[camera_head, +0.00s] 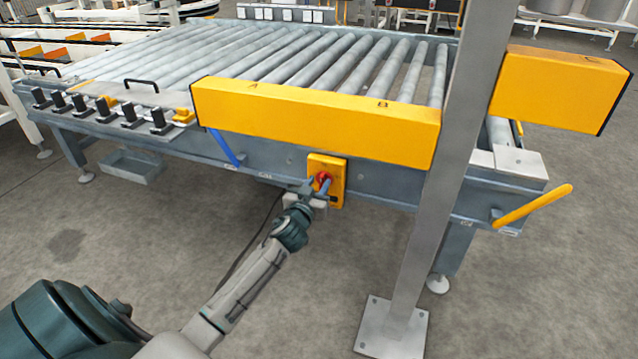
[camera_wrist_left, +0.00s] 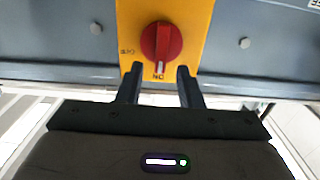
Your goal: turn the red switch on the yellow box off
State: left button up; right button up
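The yellow box (camera_head: 337,168) is fixed to the blue-grey side beam of the roller conveyor. It fills the upper middle of the left wrist view (camera_wrist_left: 198,25). The red rotary switch (camera_head: 321,180) is on its front. In the left wrist view the red switch (camera_wrist_left: 161,42) has its pale mark pointing down at the "ON" lettering; other lettering, hard to read, is to its left. My left gripper (camera_head: 322,190) is at the box, its fingers (camera_wrist_left: 161,72) apart just below the knob, one to each side, with nothing between them. Contact with the knob does not show. My right gripper is not in view.
A grey upright post (camera_head: 440,180) stands right of the box. Yellow beams (camera_head: 315,115) overhang above it and at the right (camera_head: 555,85). A yellow handle (camera_head: 532,205) sticks out at the right. The floor (camera_head: 300,300) in front is mostly clear.

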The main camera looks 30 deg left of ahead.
pick_arm(q)
jog(key=shift+x, duration=0.75)
grip_shut()
